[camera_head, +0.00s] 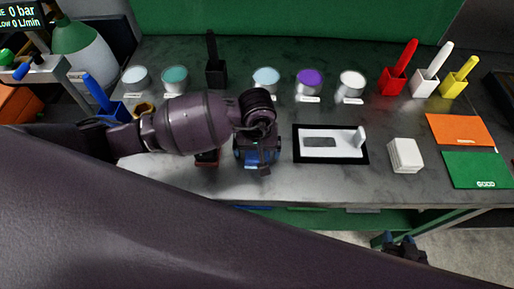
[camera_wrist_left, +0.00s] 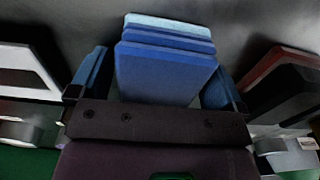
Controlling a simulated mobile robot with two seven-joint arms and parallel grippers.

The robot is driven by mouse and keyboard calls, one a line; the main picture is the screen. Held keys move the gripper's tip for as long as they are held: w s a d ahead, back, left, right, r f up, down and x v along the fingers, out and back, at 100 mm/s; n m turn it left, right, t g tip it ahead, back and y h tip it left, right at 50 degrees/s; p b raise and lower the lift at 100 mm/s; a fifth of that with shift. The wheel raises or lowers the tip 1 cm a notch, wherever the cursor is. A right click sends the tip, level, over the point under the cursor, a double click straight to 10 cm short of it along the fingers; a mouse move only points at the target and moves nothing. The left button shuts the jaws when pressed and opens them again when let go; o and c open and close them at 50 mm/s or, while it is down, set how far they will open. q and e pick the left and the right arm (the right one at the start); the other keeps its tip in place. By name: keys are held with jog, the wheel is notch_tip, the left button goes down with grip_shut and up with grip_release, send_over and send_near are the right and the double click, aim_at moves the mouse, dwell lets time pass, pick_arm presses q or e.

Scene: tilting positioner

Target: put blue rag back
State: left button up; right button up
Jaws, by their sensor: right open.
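The blue rag is a folded stack in lighter and darker blue layers (camera_wrist_left: 165,75); in the head view my left gripper (camera_head: 257,160) covers most of it. The left wrist view shows my left gripper (camera_wrist_left: 160,85) with one finger on each side of the stack. A narrow gap shows at the left finger; the right finger is very close to the stack. Whether the fingers press on it I cannot tell. My right gripper (camera_head: 402,247) is open, low at the right, in front of the table's front edge.
A red and black block (camera_head: 207,159) lies left of my left gripper. To its right are a black-framed tray (camera_head: 300,156) and a white rag stack (camera_head: 404,155). Orange (camera_head: 459,130) and green (camera_head: 478,170) mats lie at the right. Jars and brush holders line the back.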

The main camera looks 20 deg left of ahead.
jog(key=shift+s, duration=0.2)
pick_arm(q)
jog(key=shift+r, duration=0.2)
notch_tip(320, 180, up, 12)
jog(key=shift+b, duration=0.45)
pick_arm(e)
jog(key=shift+w+f, duration=0.2)
jog(key=shift+f, duration=0.2)
jog(key=shift+s+f, duration=0.1)
jog(key=shift+s, duration=0.1)
jog(key=shift+s+f, duration=0.15)
jog(key=shift+s, duration=0.1)
pick_arm(q)
jog(key=shift+s+f, duration=0.1)
pick_arm(e)
jog(key=shift+s, duration=0.1)
